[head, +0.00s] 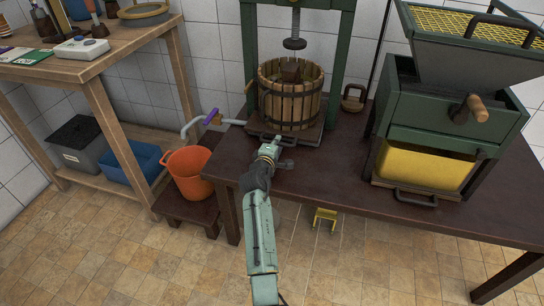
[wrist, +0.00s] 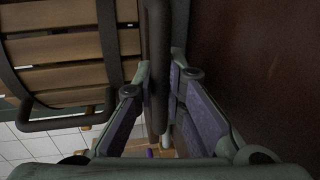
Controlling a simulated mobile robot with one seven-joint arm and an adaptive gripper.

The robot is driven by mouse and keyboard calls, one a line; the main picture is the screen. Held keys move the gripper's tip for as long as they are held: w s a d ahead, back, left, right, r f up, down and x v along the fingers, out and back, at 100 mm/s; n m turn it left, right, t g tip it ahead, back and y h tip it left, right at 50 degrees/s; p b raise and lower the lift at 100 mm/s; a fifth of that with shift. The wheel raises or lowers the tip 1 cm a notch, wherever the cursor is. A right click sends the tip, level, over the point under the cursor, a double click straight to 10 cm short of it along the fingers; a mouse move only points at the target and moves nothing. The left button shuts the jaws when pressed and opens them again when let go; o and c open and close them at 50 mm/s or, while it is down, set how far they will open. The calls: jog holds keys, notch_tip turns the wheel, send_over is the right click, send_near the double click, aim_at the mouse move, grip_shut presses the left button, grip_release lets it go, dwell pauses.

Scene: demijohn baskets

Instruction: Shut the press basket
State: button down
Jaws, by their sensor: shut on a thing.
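The press basket (head: 290,95) is a round tub of wooden slats with dark hoops, standing upright on a dark base (head: 308,134) in the green press frame (head: 338,60). Its slats (wrist: 75,50) fill the upper left of the wrist view. My gripper (head: 276,143) is at the front edge of the base, below the basket. In the wrist view my gripper (wrist: 161,66) is shut on a dark bar handle (wrist: 157,30), with one finger on each side. The head view does not clearly show the grip.
The press screw (head: 294,43) hangs above the basket. A green crusher (head: 430,110) with a yellow bin (head: 425,168) stands to the right. An orange bucket (head: 187,174) sits left, below a spout with a purple grip (head: 212,117). The table front (head: 340,180) is clear.

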jog(key=shift+w, duration=0.3)
jog(key=c, duration=1.6)
grip_release()
jog(key=shift+c, duration=0.2)
jog(key=shift+s, duration=0.1)
jog(key=v, duration=1.2)
